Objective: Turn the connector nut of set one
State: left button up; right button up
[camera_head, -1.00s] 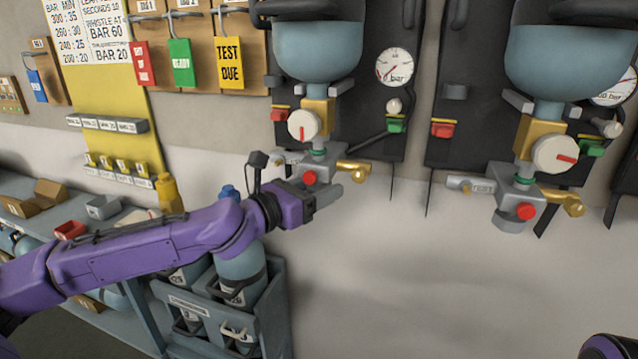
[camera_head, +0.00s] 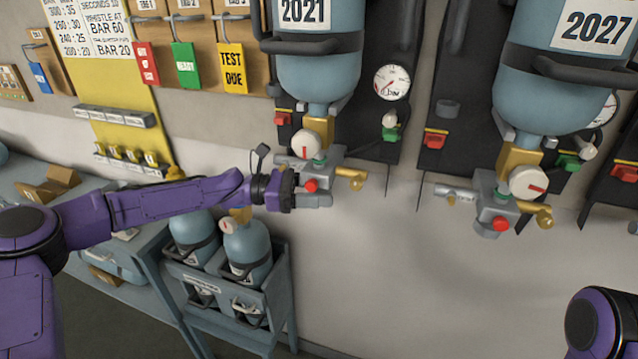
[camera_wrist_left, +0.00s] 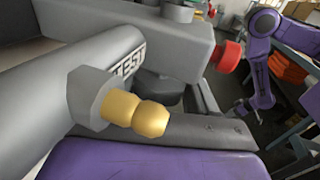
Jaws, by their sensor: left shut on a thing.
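The left breathing set on the wall, which I take as set one, has a grey valve block (camera_head: 326,163) with a red button (camera_head: 311,185) and a brass fitting (camera_head: 351,177). My left gripper (camera_head: 316,200) is at the underside of this block, its grey fingers closed there. In the left wrist view, the dark round connector nut (camera_wrist_left: 158,88) sits under the block beside a grey finger (camera_wrist_left: 195,130), partly hidden by the grey cylinder marked TEST (camera_wrist_left: 128,55). The gripper is shut on this nut. My right gripper is out of view; only part of my right arm shows.
A second set with its own valve block (camera_head: 486,190) hangs to the right. A blue-grey rack (camera_head: 215,308) with cylinders stands below my left arm. A shelf (camera_head: 105,245) is at left. The wall (camera_head: 400,290) below the sets is bare.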

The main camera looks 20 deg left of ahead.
pick_arm(q)
jog(key=shift+m+g, duration=0.3)
jog(key=shift+g, duration=0.1)
jog(key=o, duration=1)
jog(key=shift+c, duration=0.2)
jog(key=b+v, duration=0.3)
jog(key=v, duration=0.7)
jog(key=shift+a, duration=0.2)
